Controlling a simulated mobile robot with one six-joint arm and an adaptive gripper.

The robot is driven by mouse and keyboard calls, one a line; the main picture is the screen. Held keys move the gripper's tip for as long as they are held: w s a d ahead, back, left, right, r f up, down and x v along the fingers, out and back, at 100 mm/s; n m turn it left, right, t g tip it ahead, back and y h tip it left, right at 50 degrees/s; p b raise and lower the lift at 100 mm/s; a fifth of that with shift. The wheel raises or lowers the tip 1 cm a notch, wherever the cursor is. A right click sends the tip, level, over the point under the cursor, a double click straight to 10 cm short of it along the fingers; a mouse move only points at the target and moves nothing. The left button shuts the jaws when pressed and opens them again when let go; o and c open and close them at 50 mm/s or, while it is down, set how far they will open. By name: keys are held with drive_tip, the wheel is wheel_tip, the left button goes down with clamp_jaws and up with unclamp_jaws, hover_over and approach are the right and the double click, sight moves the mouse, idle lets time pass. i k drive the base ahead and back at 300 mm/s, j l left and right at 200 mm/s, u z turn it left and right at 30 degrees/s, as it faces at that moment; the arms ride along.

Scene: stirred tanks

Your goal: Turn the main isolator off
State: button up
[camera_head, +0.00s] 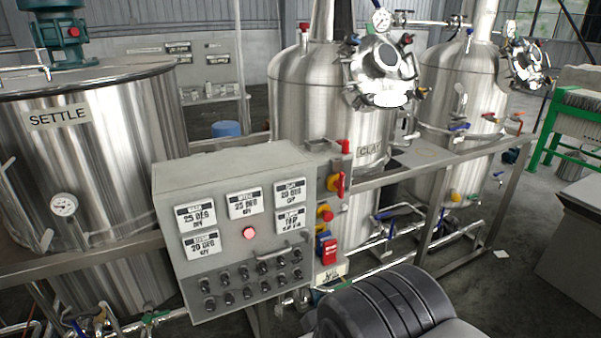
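A grey control panel (178,184) stands in the middle of the view. My gripper is not in view. A dark ribbed part of my own arm shows at the bottom, in front of and below the panel.
A handle bar (283,250) and several black knobs project from the panel's front. The SETTLE tank (100,150) stands left, and steel tanks (310,105) stand behind. A metal frame rail (440,158) runs right from the panel. Floor shows at the right.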

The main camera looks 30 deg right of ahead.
sight(336, 183)
drive_tip(key=i+z, duration=0.35)
drive_tip(key=i+j+z, duration=0.15)
drive_tip(key=i+z, duration=0.15)
drive_tip(key=i, duration=0.1)
